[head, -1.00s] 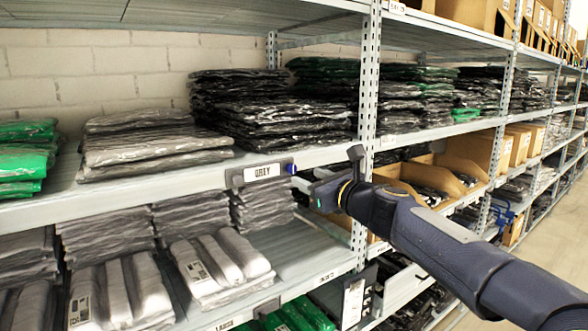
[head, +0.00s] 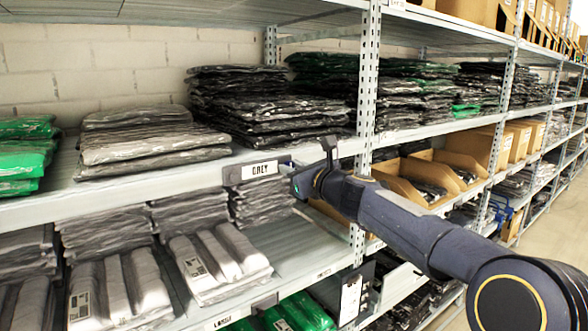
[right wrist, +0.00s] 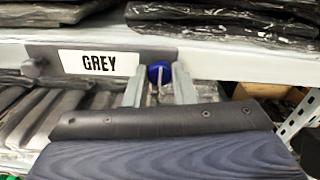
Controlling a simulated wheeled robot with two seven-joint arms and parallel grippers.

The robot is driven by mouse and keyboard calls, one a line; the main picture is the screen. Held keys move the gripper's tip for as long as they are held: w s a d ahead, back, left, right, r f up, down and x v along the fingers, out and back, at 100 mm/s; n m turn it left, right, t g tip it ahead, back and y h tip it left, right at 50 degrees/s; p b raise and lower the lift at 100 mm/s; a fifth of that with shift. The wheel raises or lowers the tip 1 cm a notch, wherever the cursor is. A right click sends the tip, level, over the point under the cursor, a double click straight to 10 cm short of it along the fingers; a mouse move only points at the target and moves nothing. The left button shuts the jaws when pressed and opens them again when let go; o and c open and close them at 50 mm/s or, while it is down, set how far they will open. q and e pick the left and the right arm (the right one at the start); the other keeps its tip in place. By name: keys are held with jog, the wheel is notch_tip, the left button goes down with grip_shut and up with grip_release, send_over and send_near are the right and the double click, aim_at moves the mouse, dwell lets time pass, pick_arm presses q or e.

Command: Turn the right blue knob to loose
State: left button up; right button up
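The GREY label holder (head: 258,170) is fixed on the front edge of the middle shelf. In the right wrist view the blue knob (right wrist: 160,73) is at the right end of the holder (right wrist: 100,62), and a dark knob (right wrist: 33,67) is at its left end. My left gripper is out of view.
Bagged garments (head: 150,140) are stacked on the shelf above the label, and grey bundles (head: 215,262) lie on the shelf below. A perforated steel upright (head: 367,90) stands close to the right of my gripper. Cardboard bins (head: 425,178) are further right.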

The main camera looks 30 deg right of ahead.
grip_shut()
jog(key=shift+n, duration=0.4)
jog(key=shift+f+n+b, duration=0.1)
jog(key=shift+n+b, duration=4.3)
jog(key=shift+n, duration=4.2)
